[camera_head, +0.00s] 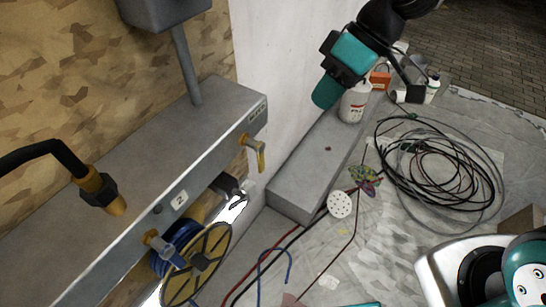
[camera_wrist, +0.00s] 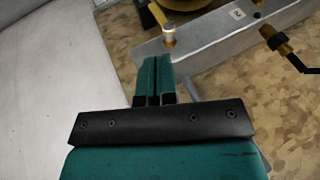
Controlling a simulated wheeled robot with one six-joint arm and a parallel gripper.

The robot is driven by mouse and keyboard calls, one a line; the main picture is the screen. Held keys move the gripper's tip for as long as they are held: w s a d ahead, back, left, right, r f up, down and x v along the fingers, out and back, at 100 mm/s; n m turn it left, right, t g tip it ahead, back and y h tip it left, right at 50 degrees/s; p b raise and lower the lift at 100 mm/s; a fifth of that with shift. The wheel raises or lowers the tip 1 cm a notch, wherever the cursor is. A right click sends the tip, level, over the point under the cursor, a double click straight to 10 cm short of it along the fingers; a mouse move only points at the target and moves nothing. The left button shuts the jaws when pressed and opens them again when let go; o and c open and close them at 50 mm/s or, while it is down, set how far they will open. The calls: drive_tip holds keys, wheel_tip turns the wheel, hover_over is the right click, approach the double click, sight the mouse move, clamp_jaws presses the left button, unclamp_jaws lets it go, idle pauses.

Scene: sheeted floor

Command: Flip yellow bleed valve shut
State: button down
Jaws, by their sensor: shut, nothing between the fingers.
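A yellow valve (camera_head: 255,147) sits on the front face near the right end of a grey metal housing. Its lever hangs downward from the face. It also shows in the wrist view (camera_wrist: 168,34), just above my fingertips in the picture, with its lever pointing up and left.
A grey housing (camera_head: 225,100) stands against the patterned wall. A yellow-rimmed hose reel (camera_head: 212,243) hangs below it. A black hose with a yellow fitting (camera_head: 103,193) juts over its top. A white bottle (camera_head: 354,102) and coiled cables (camera_head: 440,175) lie right. Open space separates gripper and valve.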

drive_tip(key=w+f+n+y+b, duration=0.1)
drive_tip(key=w+f, duration=0.5)
drive_tip(key=f, duration=0.2)
drive_tip(key=shift+w+f+n, duration=0.3)
drive_tip(key=shift+w, duration=0.05)
drive_tip(key=s+a+f+p, duration=0.2)
drive_tip(key=s+a+f, duration=0.2)
drive_tip(key=a+f, duration=0.4)
drive_tip(key=shift+s+a, duration=0.15)
drive_tip(key=shift+s, duration=0.15)
